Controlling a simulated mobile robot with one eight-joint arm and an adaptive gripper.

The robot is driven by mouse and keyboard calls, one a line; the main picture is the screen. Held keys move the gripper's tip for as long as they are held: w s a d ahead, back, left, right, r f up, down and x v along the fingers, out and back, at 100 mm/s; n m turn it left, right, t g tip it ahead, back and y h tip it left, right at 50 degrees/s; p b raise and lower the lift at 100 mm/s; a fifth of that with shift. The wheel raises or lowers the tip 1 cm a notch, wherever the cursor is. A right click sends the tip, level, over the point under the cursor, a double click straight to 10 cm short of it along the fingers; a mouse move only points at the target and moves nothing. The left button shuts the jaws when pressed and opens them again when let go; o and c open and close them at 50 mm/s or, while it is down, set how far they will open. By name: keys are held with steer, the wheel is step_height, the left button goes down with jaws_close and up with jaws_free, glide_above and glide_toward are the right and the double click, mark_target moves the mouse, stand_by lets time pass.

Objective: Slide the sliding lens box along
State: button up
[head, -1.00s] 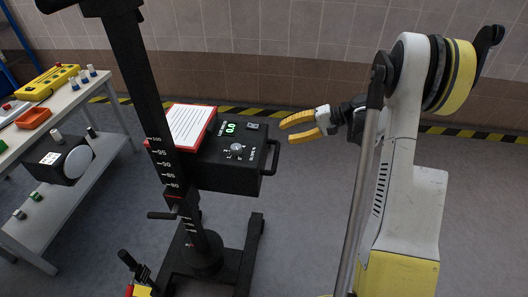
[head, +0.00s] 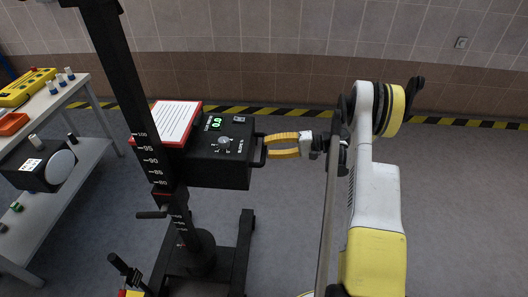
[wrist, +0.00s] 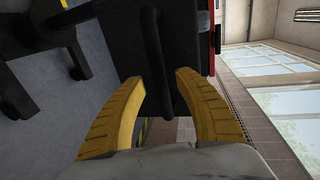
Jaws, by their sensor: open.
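The lens box (head: 214,170) is a black box with a green digital readout, a knob and a dark handle (head: 259,152) on its right side. It sits on a black upright column (head: 131,110) with a white number scale. My gripper (head: 268,146) is open, with yellow fingers at the handle. In the wrist view the dark handle bar (wrist: 153,55) runs up from between the two fingers (wrist: 163,90), with the box behind it. I cannot tell whether the fingers touch the handle.
A table with a lower shelf (head: 75,180) stands at left. The floor at right is clear.

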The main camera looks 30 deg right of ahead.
steer(key=shift+x, duration=1.05)
steer(key=shift+c, duration=0.4)
